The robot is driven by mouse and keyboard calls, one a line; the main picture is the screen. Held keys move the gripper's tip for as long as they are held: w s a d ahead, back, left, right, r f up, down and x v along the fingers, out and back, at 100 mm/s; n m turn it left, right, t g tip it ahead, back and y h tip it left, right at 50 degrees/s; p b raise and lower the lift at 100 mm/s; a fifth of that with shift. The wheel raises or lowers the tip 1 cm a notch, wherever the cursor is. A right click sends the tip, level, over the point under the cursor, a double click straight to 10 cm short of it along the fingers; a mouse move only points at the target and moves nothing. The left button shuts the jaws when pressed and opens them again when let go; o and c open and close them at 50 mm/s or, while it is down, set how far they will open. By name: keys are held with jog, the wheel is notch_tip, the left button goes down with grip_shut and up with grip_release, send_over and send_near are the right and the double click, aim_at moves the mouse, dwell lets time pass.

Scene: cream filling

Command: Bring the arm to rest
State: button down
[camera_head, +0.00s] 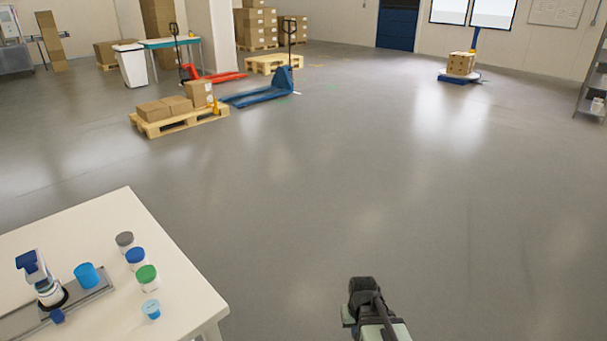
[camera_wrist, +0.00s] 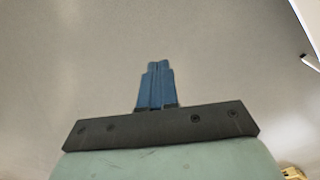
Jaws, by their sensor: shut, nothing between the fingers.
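My gripper shows in the wrist view (camera_wrist: 157,68), with its two blue fingers together and nothing between them. Around the fingers there is only plain pale grey surface. In the head view my arm (camera_head: 372,310) rises from the bottom edge, right of the white table and over bare floor, touching nothing there. The fingers cannot be made out in that view.
A white table (camera_head: 180,285) at the lower left bears jars with grey (camera_head: 124,238), blue (camera_head: 135,254) and green (camera_head: 146,273) lids, a blue cup (camera_head: 87,275), a small light-blue tub (camera_head: 151,309) and a pump dispenser (camera_head: 42,278). Open floor lies ahead.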

jog(key=s+f+g, duration=0.2)
jog(key=s+f, duration=0.5)
jog(key=s, duration=0.3)
jog(key=s+f+g, duration=0.2)
jog(key=s+f, duration=0.5)
jog(key=s, duration=0.3)
jog(key=s+d+f+g, duration=0.1)
jog(key=s+f+g, duration=0.2)
jog(key=s+f, duration=0.4)
jog(key=s, duration=0.4)
